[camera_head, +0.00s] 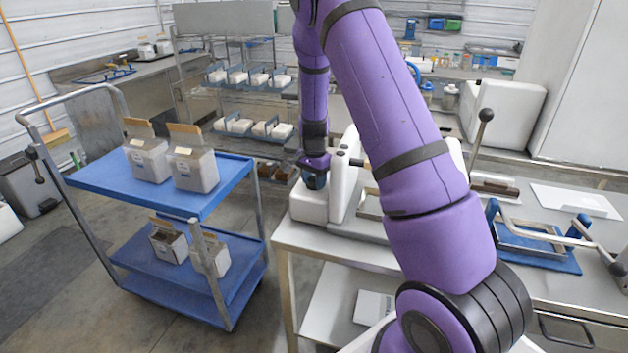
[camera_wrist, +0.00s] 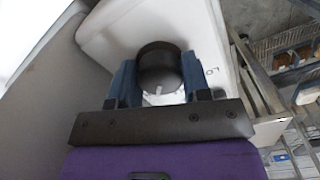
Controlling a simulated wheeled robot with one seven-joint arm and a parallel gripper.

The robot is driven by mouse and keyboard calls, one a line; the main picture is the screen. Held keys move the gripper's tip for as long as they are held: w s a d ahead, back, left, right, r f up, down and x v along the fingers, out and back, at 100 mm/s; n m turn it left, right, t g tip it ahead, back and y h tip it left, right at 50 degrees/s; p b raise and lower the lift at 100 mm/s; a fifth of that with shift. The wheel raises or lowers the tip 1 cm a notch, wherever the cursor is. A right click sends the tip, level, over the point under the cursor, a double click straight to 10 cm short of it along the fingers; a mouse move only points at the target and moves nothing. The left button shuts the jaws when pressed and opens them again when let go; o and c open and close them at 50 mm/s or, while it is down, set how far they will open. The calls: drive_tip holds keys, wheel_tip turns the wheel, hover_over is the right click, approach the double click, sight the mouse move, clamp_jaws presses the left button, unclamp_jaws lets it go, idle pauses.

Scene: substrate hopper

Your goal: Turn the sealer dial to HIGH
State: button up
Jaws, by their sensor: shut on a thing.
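The sealer (camera_head: 312,201) is a white machine on the left end of the steel bench, partly hidden behind my purple arm. In the wrist view its white body (camera_wrist: 205,35) fills the upper middle. The dial (camera_wrist: 158,66) is a dark round knob with a small light pointer mark on its near lower side. My gripper (camera_wrist: 155,85) has its two blue fingers on either side of the dial and is shut on it. In the head view my gripper (camera_head: 315,178) is at the sealer's front left.
A wire rack (camera_head: 222,102) with trays is behind. A blue-handled frame (camera_head: 540,245) and a white board (camera_head: 575,200) lie on the bench at right.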

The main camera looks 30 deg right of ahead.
sight(313, 179)
drive_tip(key=shift+m, duration=1.9)
drive_tip(key=o, duration=0.9)
drive_tip(key=shift+r, duration=0.1)
wheel_tip(313, 179, up, 11)
drive_tip(key=shift+f, duration=0.15)
